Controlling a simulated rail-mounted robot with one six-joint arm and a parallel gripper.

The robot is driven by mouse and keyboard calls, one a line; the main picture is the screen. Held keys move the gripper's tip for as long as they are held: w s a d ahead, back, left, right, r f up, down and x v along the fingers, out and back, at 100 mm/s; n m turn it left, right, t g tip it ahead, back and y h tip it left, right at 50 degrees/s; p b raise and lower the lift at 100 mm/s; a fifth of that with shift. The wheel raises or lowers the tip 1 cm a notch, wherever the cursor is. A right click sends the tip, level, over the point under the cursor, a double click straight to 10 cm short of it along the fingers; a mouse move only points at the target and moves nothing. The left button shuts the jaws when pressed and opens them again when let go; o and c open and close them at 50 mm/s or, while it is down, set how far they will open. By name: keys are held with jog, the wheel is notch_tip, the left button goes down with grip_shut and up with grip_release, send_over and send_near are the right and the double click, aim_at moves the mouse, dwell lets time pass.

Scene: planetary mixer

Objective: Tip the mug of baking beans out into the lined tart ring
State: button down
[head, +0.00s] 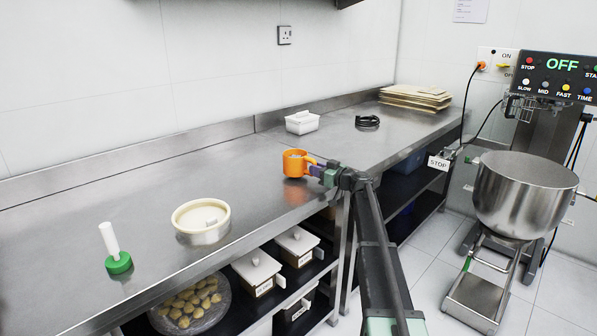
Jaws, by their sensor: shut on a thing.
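An orange mug (294,166) is upright over the steel counter, with pale contents showing at its top. My gripper (314,169) is shut on the mug at its right side, by the handle. I cannot tell whether the mug's base touches the counter or is slightly above it. The cream tart ring (189,236) sits on the counter to the left of the mug and nearer the camera, well apart from it. A pale lining shows inside the ring, with a small light piece in it.
A green-based tool with a white handle (118,263) stands left of the ring. A white lidded tub (301,123), a black coil (367,122) and stacked boards (415,97) lie farther back. The counter between mug and ring is clear. A mixer bowl (525,196) stands right.

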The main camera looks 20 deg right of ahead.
jog(key=shift+r, duration=0.1)
notch_tip(320, 180, up, 4)
jog(key=p, duration=0.4)
dwell(1.0)
